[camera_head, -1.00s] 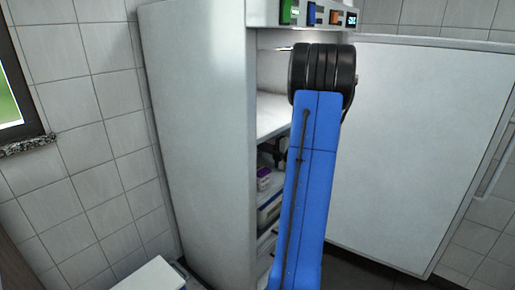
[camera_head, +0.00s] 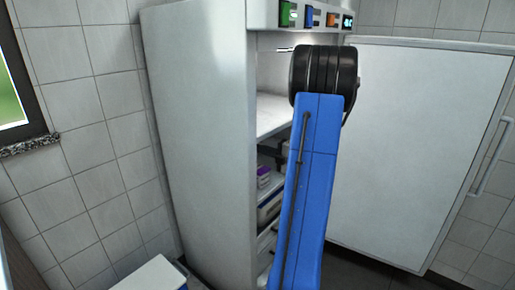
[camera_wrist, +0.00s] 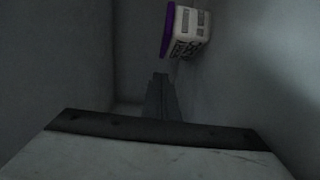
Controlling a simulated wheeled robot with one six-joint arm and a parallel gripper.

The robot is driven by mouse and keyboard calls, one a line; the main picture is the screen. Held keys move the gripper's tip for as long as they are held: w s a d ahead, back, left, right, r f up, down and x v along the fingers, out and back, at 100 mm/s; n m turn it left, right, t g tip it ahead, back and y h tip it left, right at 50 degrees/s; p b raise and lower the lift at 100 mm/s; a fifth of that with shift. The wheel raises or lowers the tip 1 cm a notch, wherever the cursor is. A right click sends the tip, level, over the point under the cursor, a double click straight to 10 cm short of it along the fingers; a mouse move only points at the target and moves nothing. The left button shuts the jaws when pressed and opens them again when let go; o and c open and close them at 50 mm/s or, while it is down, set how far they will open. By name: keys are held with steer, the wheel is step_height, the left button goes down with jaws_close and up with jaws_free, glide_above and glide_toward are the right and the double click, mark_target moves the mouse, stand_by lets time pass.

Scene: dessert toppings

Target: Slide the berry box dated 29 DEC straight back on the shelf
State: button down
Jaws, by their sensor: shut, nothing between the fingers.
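A small box with a purple lid and white printed sides (camera_wrist: 187,32) shows at the top of the wrist view, turned on its side in the picture. Its date is too small to read, so I cannot tell whether it is the 29 DEC berry box. My gripper (camera_wrist: 160,77) is shut and empty, with its tips below and left of this box in the picture, apart from it. In the head view a purple-topped box (camera_head: 263,180) sits on a shelf inside the open fridge, left of my blue arm. My arm hides most of the shelf.
The fridge's side wall (camera_head: 205,130) stands left of the opening. Its open white door (camera_head: 420,150) fills the right side. A bare shelf (camera_head: 272,115) lies above the box, and other containers (camera_head: 268,212) sit below it. In the wrist view, grey walls close in on both sides.

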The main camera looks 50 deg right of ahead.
steer(key=s, duration=0.7)
steer(key=shift+s+d, duration=0.25)
steer(key=shift+d, duration=0.1)
steer(key=shift+r, duration=0.1)
